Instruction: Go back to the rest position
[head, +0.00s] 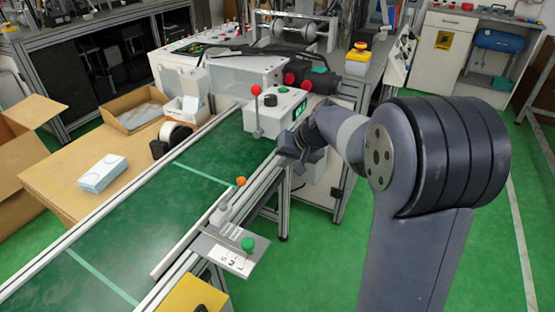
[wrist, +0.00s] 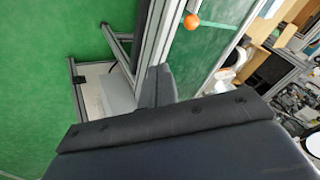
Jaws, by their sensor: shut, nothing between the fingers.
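My gripper (head: 291,156) is at the end of my arm, at the near edge of the green conveyor belt (head: 150,215), just below the white control box (head: 272,117) in the head view. In the wrist view my gripper (wrist: 156,82) is shut with nothing in it, and its fingers point toward the conveyor's metal frame. I cannot tell how close they are to the frame. Part of the wrist view is covered by the dark gripper body.
An orange ball knob (head: 240,181) and a green knob (head: 248,244) stand on the conveyor's side. The control box carries a lever with a red ball (head: 256,90). A cardboard-topped table with a blue-white box (head: 102,173) lies left. Green floor (head: 310,260) is open beside the conveyor.

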